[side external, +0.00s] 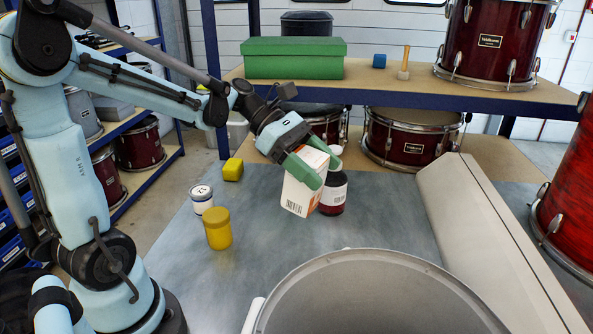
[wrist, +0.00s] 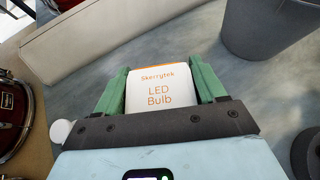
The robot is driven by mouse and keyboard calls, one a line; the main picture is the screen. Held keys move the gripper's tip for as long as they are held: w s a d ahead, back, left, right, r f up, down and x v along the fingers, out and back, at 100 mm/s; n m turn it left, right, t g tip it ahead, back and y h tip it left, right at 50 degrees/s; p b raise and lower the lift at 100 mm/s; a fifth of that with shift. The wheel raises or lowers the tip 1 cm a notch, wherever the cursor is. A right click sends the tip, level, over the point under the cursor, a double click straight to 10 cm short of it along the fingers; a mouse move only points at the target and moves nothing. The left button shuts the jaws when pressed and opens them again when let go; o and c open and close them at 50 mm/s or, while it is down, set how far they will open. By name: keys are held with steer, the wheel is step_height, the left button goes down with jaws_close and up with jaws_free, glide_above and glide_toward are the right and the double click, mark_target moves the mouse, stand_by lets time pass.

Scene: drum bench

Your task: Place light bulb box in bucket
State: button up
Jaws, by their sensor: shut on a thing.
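The light bulb box (side external: 300,193) is white with orange print and a barcode, held tilted above the bench in the side view. In the wrist view the box (wrist: 160,90) reads "LED Bulb" and sits between two green fingers. My gripper (side external: 314,168) is shut on it; it also shows in the wrist view (wrist: 160,95). The bucket (side external: 370,298) is grey, wide and open, at the front of the side view, nearer the camera than the box. Its lower part is cut off. A grey bucket wall (wrist: 262,35) shows at the upper right of the wrist view.
A dark red bottle with a white label (side external: 333,196) stands right behind the box. A yellow jar (side external: 217,230), a white tin (side external: 201,198) and a yellow block (side external: 233,169) stand left. A long beige padded piece (side external: 490,240) lies right. A shelf (side external: 410,89) runs behind.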

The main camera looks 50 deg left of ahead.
steer(key=s+d+r+m+g+y, duration=0.2)
steer(key=d+m+g+y, duration=0.25)
steer(key=d+m, duration=0.45)
steer(key=s+d+r+m+g+y, duration=0.25)
steer(key=d+m+y, duration=0.3)
steer(key=m, duration=0.55)
steer(key=s+d+r+m+t+h, duration=0.1)
steer(key=s+d+r+m+h, duration=0.15)
steer(key=s+d+m, duration=0.55)
steer(key=s+d+r+m+t+h, duration=0.15)
steer(key=s+r+m, duration=0.25)
steer(key=m, duration=0.9)
step_height(320, 180, down, 11)
steer(key=shift+w+r, duration=0.15)
steer(key=o, duration=1.1)
